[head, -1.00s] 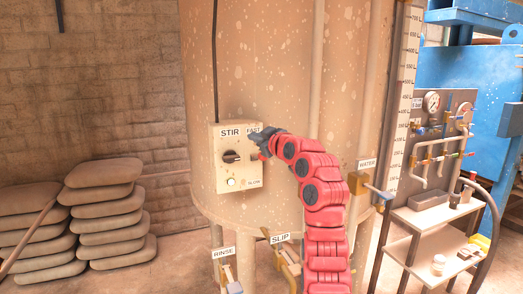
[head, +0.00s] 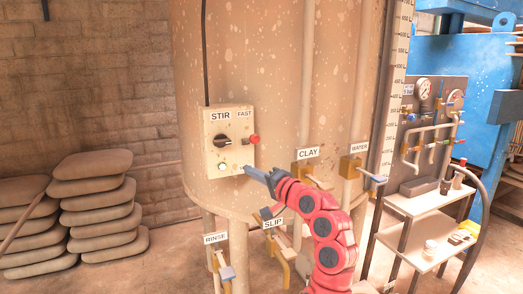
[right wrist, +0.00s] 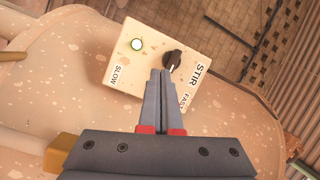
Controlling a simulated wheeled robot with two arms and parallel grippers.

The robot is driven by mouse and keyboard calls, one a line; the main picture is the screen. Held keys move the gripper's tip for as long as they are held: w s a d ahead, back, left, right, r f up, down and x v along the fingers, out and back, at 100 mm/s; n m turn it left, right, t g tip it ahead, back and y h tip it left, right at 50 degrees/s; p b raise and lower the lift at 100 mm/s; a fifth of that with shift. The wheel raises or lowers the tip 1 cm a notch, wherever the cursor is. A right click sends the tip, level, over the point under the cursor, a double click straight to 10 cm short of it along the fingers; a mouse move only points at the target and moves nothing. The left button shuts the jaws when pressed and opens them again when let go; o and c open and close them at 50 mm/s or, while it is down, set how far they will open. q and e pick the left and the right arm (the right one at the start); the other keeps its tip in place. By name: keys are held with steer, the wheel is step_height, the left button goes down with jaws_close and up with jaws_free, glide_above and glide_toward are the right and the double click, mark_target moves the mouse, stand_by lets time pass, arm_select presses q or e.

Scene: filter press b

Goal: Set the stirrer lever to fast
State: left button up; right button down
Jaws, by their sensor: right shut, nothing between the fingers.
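The STIR box (head: 229,140) is on the tank wall, with a black knob (head: 222,141) on its face. A red-tipped lever (head: 253,139) sticks out at the box's right edge, about midway down, below the FAST label (head: 245,114). My right gripper (head: 246,170) is shut and empty, its tips at the box's lower right corner, below the red tip. In the right wrist view the shut fingers (right wrist: 160,72) point at the box between SLOW (right wrist: 117,75) and FAST (right wrist: 183,107); the red tip is not visible there. Contact cannot be told. My left gripper is out of view.
CLAY (head: 308,153), WATER (head: 360,147), SLIP (head: 273,223) and RINSE (head: 215,239) valves are around the tank's lower part. A shelf cart (head: 420,204) stands at the right. Stacked sacks (head: 98,210) lie at the left.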

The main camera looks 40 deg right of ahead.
mark_target(251, 141)
steer(key=s+d+f+m+t+h, duration=0.2)
steer(key=s+d+m, duration=0.1)
steer(key=m, duration=0.9)
steer(key=s+d+f+m+t+h, duration=0.1)
steer(key=s+d+m+h, duration=0.25)
steer(key=m, duration=0.75)
steer(key=w+r+p, duration=0.5)
steer(key=w+r, duration=0.1)
steer(key=w, duration=0.4)
steer(key=shift+w+y, duration=0.3)
steer(key=shift+y, duration=0.15)
steer(key=shift+r, duration=0.1)
steer(key=shift+w+r+p, duration=0.25)
steer(key=shift+r+p, duration=0.45)
steer(key=shift+p, duration=1.95)
